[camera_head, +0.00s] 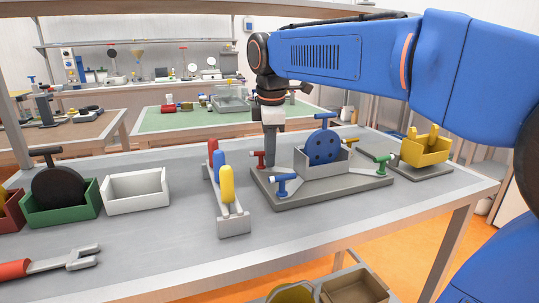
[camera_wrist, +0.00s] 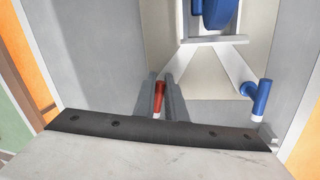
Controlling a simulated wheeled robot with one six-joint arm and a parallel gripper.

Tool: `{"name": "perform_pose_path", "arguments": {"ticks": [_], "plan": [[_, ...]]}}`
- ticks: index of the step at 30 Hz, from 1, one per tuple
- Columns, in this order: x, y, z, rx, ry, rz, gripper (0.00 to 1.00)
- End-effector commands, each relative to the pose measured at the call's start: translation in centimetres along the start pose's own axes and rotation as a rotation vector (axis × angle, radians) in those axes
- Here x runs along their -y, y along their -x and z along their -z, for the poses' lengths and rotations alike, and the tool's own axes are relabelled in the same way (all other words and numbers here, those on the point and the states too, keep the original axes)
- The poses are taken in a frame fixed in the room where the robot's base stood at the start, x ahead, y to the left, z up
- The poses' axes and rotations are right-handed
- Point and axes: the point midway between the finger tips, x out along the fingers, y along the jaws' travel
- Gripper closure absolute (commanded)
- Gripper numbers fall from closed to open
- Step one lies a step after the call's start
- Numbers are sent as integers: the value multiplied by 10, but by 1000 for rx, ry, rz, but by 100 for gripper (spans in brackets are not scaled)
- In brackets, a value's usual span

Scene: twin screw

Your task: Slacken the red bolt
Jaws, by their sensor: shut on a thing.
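The red bolt (camera_head: 259,159) stands at the left back corner of a grey base plate (camera_head: 330,194). In the wrist view the red bolt (camera_wrist: 159,98) sits between my two fingers. My gripper (camera_head: 271,158) points down at it and is shut on it; the fingers (camera_wrist: 164,96) hide part of the bolt. A blue bolt (camera_head: 284,186) with a T-shaped head is at the near left of the plate, apart from my gripper. It also shows in the wrist view (camera_wrist: 260,97).
A grey bin with a blue disc (camera_head: 324,145) stands mid-plate. A green bolt (camera_head: 380,162) and an orange bolt (camera_head: 351,145) are to the right. A rack with red, blue and yellow handles (camera_head: 227,184), a white bin (camera_head: 135,196) and a green bin (camera_head: 65,212) stand left.

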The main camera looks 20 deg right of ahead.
Motion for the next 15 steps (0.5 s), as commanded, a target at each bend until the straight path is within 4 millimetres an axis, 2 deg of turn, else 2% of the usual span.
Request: {"name": "perform_pose_path", "arguments": {"ticks": [6,15], "plan": [[-3,0,0,-24,119,-1,100],[-5,-1,0,-39,198,-1,100]]}}
